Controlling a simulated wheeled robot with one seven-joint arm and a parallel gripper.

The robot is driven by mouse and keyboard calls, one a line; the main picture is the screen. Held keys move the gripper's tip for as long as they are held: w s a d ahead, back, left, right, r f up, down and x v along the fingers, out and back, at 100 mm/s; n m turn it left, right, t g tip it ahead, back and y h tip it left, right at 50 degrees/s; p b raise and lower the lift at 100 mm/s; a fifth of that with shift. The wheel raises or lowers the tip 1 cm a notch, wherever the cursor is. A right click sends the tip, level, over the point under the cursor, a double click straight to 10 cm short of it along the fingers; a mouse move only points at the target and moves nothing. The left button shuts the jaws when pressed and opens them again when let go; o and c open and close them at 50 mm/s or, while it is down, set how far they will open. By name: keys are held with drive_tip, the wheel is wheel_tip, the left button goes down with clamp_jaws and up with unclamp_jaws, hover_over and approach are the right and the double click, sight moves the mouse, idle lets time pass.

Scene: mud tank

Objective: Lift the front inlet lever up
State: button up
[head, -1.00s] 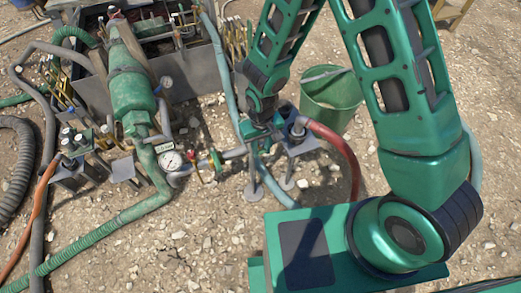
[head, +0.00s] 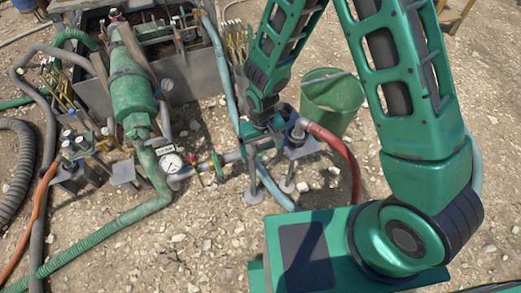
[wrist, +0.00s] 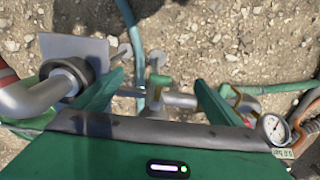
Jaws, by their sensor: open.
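A small green lever-like fitting (wrist: 160,79) on the grey inlet pipe (wrist: 180,100) lies between my fingertips in the wrist view. I take it for the front inlet lever. My gripper (wrist: 159,76) is open, with one green finger on each side of the fitting. I cannot tell whether either finger touches it. In the head view my gripper (head: 268,136) is over the pipe, left of the red hose's end, and my wrist hides most of the lever there.
A pressure gauge (head: 171,163) and a green flange (head: 217,162) sit along the pipe to the left. The red hose (head: 335,143) and green bucket (head: 330,103) are to the right. A grey plate and elbow pipe (wrist: 45,90) lie close to my left finger in the wrist view.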

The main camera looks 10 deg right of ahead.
drive_tip(key=shift+r, duration=3.7)
drive_tip(key=s+d+r+m+h, duration=0.1)
drive_tip(key=d+r+m, duration=0.1)
drive_tip(key=d+r, duration=0.75)
drive_tip(key=s+d+r+m, duration=0.15)
drive_tip(key=d+r, duration=0.45)
drive_tip(key=d, duration=0.7)
drive_tip(key=s+d+r+m, duration=0.2)
drive_tip(key=s+d+r, duration=0.1)
drive_tip(key=s+d, duration=0.1)
drive_tip(key=s+d+r+m, duration=0.2)
drive_tip(key=s+d+r, duration=0.1)
drive_tip(key=s, duration=0.4)
drive_tip(key=s+d+r+m+y, duration=0.1)
drive_tip(key=s+d+r+m, duration=0.1)
drive_tip(key=s+d, duration=0.3)
drive_tip(key=shift+s+r, duration=0.5)
drive_tip(key=shift+s, duration=0.25)
drive_tip(key=shift+d, duration=0.1)
